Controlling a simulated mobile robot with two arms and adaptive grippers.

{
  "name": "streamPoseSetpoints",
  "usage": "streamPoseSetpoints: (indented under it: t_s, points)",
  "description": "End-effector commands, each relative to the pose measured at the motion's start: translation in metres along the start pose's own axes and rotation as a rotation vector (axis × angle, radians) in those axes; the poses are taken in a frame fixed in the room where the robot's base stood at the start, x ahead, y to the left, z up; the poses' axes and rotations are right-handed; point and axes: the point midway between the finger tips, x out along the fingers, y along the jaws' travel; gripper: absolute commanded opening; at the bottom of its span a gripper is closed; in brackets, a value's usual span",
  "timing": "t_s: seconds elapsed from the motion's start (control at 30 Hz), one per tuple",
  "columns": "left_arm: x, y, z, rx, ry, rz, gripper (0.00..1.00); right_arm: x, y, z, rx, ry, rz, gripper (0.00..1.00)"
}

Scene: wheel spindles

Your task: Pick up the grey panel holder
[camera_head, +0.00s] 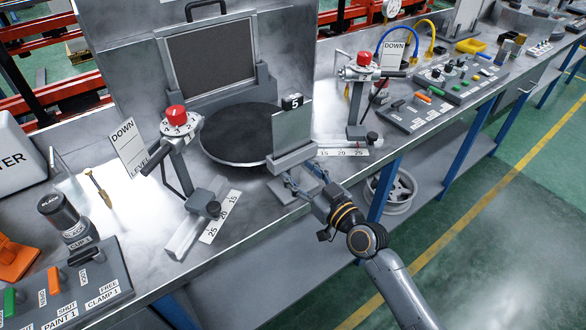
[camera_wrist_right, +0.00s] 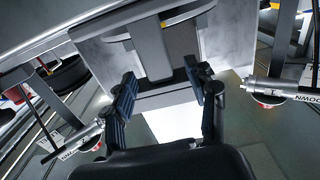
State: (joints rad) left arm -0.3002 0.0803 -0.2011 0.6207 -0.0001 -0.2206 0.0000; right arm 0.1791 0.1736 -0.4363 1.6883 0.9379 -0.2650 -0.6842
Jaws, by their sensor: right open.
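The grey panel holder (camera_head: 291,158) stands at the bench's front edge, just in front of the round black turntable. It carries an upright grey panel (camera_head: 293,124) with a black "5" tag on top. My right gripper (camera_head: 297,182) is at the holder's lower front, its fingers pointing at it. In the right wrist view the fingers (camera_wrist_right: 160,76) are spread on either side of the holder's lower part (camera_wrist_right: 150,45). The gripper is open. I cannot tell whether either finger touches. My left gripper is in neither view.
The round black turntable (camera_head: 243,134) is behind the holder, with a large dark framed panel (camera_head: 211,60) beyond. Stands with red knobs rise at left (camera_head: 174,115) and right (camera_head: 364,58). Control boxes sit at the lower left (camera_head: 85,290) and right (camera_head: 415,110). The floor right of the bench is clear.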

Motion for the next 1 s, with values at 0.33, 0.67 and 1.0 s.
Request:
streamPoseSetpoints:
  t_s: [0.33,0.67,1.0]
  points:
    - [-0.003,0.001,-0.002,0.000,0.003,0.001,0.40,0.034,0.001,-0.001,0.000,0.001,0.000,0.57]
    - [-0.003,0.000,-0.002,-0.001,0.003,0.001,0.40,0.033,0.001,-0.001,0.000,0.000,0.000,0.22]
    - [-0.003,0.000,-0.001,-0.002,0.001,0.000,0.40,0.033,0.001,-0.003,0.000,0.004,0.001,0.00]
